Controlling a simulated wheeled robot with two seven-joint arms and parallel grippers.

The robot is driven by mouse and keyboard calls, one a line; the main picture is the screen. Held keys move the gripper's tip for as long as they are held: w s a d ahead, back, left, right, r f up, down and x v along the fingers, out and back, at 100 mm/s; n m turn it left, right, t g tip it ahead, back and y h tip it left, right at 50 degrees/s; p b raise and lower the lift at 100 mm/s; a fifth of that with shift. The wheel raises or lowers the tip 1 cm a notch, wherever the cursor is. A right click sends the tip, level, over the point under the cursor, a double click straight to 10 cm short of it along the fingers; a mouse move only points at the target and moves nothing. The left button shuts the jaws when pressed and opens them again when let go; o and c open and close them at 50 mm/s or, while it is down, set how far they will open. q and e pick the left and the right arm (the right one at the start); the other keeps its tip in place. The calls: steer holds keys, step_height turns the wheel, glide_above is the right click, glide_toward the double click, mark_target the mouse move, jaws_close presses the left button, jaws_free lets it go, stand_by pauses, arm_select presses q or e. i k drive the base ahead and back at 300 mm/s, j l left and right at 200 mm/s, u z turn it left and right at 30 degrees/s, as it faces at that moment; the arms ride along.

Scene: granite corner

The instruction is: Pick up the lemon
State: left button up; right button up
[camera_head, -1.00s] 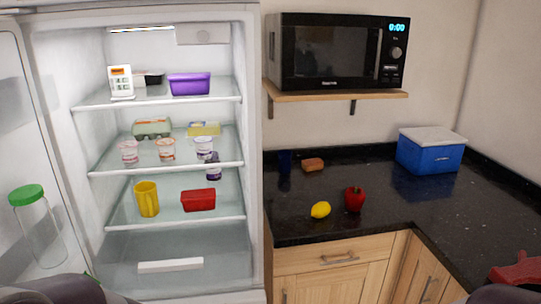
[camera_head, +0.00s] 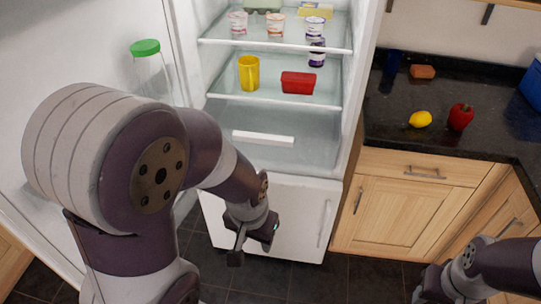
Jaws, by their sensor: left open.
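The yellow lemon (camera_head: 420,119) lies on the dark granite counter, near its front edge and left of a red pepper. My left gripper (camera_head: 255,246) is open and empty. It hangs low in front of the fridge's lower white door, well to the left of the lemon and below counter height. My right arm comes in at the lower right corner. Its gripper (camera_head: 428,288) is partly in view at the bottom edge, and its jaws are not clear. Nothing covers the lemon.
The red pepper (camera_head: 460,117) stands close beside the lemon. A brown sponge-like block (camera_head: 422,72) and a dark blue cup (camera_head: 391,65) are behind. A blue box (camera_head: 534,85) sits at the right edge. The open fridge holds a yellow mug (camera_head: 249,73) and red container (camera_head: 298,82).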

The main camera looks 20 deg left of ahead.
mark_target(420, 119)
steer(key=i+z, duration=0.2)
steer(key=z, duration=0.2)
steer(key=i+j+z, duration=0.2)
steer(key=z, duration=0.2)
steer(key=i+j+z, duration=0.15)
steer(key=z, duration=0.25)
steer(key=i+j+z, duration=0.15)
steer(key=z, duration=0.2)
